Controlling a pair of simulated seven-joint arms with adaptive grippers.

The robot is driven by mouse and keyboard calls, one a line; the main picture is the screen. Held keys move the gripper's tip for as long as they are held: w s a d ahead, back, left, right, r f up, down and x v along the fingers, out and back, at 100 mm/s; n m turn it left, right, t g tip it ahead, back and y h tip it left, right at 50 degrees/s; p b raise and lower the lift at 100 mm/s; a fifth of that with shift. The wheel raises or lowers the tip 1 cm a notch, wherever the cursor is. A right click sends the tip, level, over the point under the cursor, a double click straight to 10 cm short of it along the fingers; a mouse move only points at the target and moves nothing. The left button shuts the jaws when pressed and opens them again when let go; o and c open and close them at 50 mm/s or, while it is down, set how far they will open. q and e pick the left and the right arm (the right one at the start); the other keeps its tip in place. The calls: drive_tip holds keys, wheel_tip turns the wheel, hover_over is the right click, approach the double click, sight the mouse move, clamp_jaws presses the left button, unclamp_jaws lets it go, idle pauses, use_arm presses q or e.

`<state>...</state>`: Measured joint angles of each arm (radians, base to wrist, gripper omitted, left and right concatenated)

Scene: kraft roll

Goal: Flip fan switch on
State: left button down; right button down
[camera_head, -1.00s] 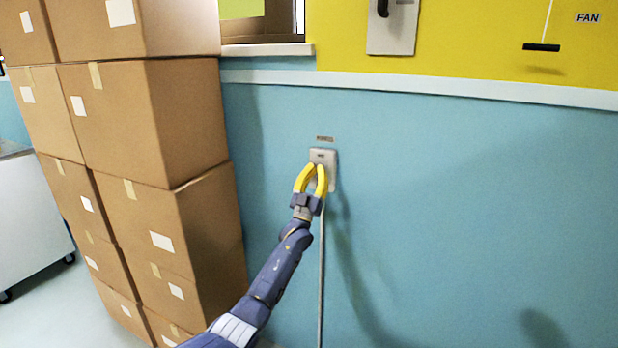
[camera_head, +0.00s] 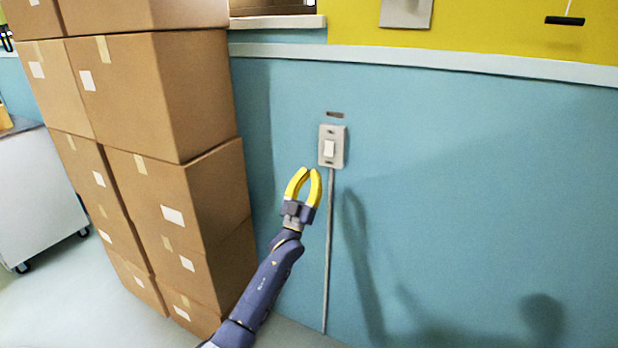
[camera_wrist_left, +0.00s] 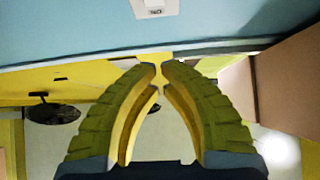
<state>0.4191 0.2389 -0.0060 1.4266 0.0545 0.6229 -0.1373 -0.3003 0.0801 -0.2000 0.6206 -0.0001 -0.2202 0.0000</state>
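A pale wall plate with a white rocker switch (camera_head: 329,149) is on the blue wall, under a small label (camera_head: 335,114) too small to read. A pale plate (camera_wrist_left: 154,8) also shows at the top edge of the left wrist view. A black bar handle (camera_head: 565,20) hangs on a cord in front of the yellow wall at the upper right. My left gripper (camera_head: 309,171) is below and left of the rocker switch, apart from it. Its yellow fingertips (camera_wrist_left: 158,67) nearly meet, with nothing between them. My right gripper is not in view.
Stacked cardboard boxes (camera_head: 155,95) stand to the left of my left arm. A conduit (camera_head: 327,255) runs down from the switch plate. A grey plate (camera_head: 406,12) is on the wall above. The blue wall to the right is bare.

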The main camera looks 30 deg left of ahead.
use_arm(q)
drive_tip(key=shift+s+f, duration=0.3)
drive_tip(key=shift+s, duration=0.1)
